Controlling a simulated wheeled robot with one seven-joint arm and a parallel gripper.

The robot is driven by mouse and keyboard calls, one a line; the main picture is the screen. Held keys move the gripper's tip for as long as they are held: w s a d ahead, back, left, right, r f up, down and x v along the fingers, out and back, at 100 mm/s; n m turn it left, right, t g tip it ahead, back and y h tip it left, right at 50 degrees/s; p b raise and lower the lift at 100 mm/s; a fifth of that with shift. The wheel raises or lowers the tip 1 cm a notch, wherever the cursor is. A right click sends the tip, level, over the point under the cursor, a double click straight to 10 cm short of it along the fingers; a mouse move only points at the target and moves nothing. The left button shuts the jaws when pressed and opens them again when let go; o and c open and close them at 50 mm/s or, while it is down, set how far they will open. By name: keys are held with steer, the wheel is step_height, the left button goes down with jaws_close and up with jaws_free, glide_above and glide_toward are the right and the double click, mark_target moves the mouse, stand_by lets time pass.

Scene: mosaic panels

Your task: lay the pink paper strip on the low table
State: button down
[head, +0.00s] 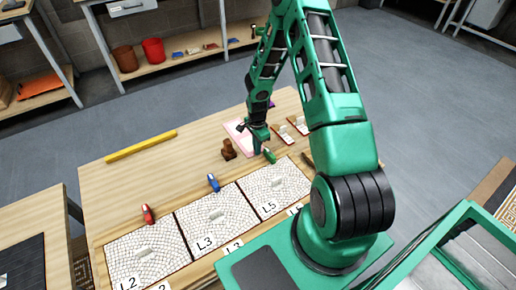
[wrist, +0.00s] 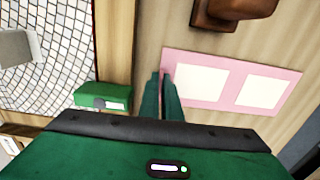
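The pink paper strip (head: 236,136) is a flat pink piece with two pale rectangles on it, seen whole in the wrist view (wrist: 233,81). It is over the far part of the wooden table (head: 130,185), behind the mosaic panels. My gripper (head: 258,150) is low at the strip's near right edge. In the wrist view, my gripper's fingers (wrist: 162,90) are close together with the strip's left edge between them. I cannot tell whether the strip touches the tabletop. Which table is the low table is not clear.
A brown wooden object (head: 228,149) stands left of my gripper. The table's left part has free room.

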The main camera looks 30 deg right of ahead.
steer(key=c, duration=2)
jaws_free()
steer(key=s+d+r+n+h, duration=0.1)
steer(key=s+r, duration=0.2)
steer(key=r, duration=0.8)
steer(key=s+d+r+n, duration=0.2)
steer(key=r, duration=0.9)
steer(key=s+r+n, duration=0.5)
steer(key=s+r, duration=1.1)
steer(key=s, duration=0.1)
steer(key=s+a+r+n, duration=0.1)
steer(key=s, duration=0.3)
steer(key=s+a+r+n, duration=0.1)
steer(key=s, duration=0.3)
steer(key=s+a+r+n+y, duration=0.1)
steer(key=s, duration=0.2)
steer(key=shift+s+r+n, duration=0.2)
steer(key=shift+s+n, duration=0.1)
steer(key=shift+s, duration=0.1)
